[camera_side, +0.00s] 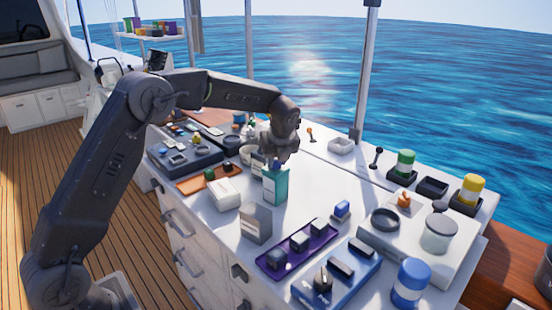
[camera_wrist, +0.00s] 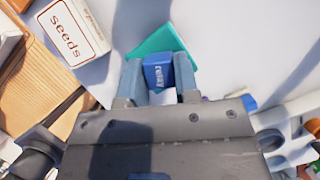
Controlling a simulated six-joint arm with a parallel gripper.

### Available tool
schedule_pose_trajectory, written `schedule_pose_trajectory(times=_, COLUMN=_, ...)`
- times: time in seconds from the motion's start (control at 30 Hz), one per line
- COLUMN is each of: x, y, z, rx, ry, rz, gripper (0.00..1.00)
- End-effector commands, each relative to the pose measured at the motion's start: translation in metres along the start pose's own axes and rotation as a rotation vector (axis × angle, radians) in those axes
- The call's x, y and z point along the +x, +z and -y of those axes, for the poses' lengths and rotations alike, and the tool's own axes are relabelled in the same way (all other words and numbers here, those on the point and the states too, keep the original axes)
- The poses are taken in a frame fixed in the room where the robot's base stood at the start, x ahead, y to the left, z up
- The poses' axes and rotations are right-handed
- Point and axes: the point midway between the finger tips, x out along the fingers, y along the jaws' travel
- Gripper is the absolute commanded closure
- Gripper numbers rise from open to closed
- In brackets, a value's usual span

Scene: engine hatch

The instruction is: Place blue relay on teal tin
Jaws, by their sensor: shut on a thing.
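My gripper (camera_wrist: 160,85) is shut on the blue relay (camera_wrist: 158,75), whose "relay" lettering shows between the fingers in the wrist view. The teal tin (camera_wrist: 155,42) shows just beyond and under the relay there. In the side view the teal tin (camera_side: 275,188) stands upright on the white counter, with my gripper (camera_side: 276,160) directly over its top. The relay is mostly hidden by the fingers in the side view. I cannot tell whether it touches the tin's top.
A white seeds box (camera_wrist: 73,32) lies left of the tin in the wrist view. A grey box (camera_side: 256,224) and a purple tray (camera_side: 297,246) stand in front of it. Another small blue-and-white block (camera_side: 342,209) is to the right. Some counter right of the tin is clear.

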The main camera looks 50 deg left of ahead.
Motion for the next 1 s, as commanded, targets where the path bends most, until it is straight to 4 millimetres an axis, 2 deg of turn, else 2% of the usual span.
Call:
schedule_pose_trajectory(times=0.03, x=0.002, y=-0.001, z=0.0, rx=0.0, ry=0.001, rz=-0.001, gripper=0.7)
schedule_pose_trajectory(times=0.3, x=0.001, y=0.0, z=0.0, rx=0.0, ry=0.001, rz=0.0, gripper=0.45)
schedule_pose_trajectory(times=0.6, x=-0.003, y=0.001, z=0.0, rx=0.0, ry=-0.001, rz=0.001, gripper=0.45)
schedule_pose_trajectory(times=0.77, x=-0.025, y=0.001, z=0.0, rx=0.0, ry=-0.003, rz=0.001, gripper=0.45)
schedule_pose_trajectory(times=1.0, x=-0.076, y=0.001, z=0.0, rx=0.0, ry=-0.003, rz=0.001, gripper=0.45)
